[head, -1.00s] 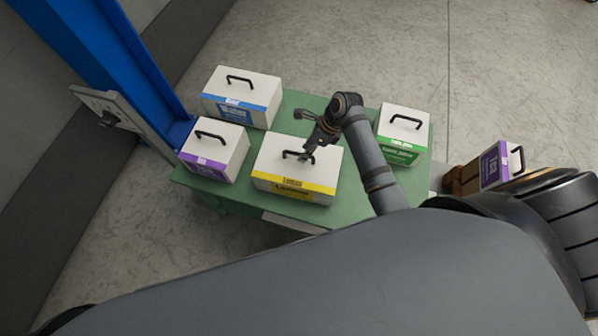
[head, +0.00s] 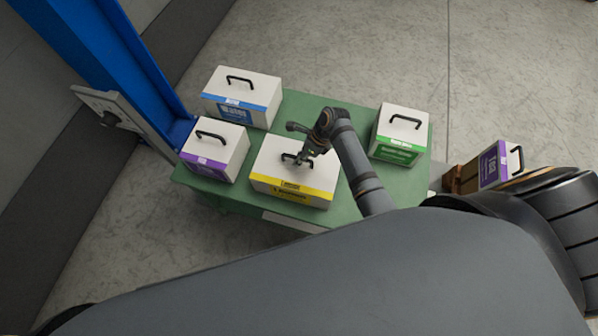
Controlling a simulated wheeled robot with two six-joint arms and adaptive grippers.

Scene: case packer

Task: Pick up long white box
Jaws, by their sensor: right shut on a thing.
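Several white boxes with black top handles and coloured label bands stand on a green table (head: 234,205). The long white boxes are the yellow-banded box (head: 270,172) at the front middle and the blue-banded box (head: 260,90) at the back left. My right gripper (head: 301,163) is over the yellow-banded box and shut on its black handle. The box looks upright; I cannot tell whether it is clear of the table. My left gripper is not in view.
A purple-banded box (head: 222,140) stands close to the left of the yellow-banded one. A green-banded box (head: 399,128) stands at the right. Another purple-banded box (head: 492,167) is off the table at far right. A blue post (head: 110,60) rises at left.

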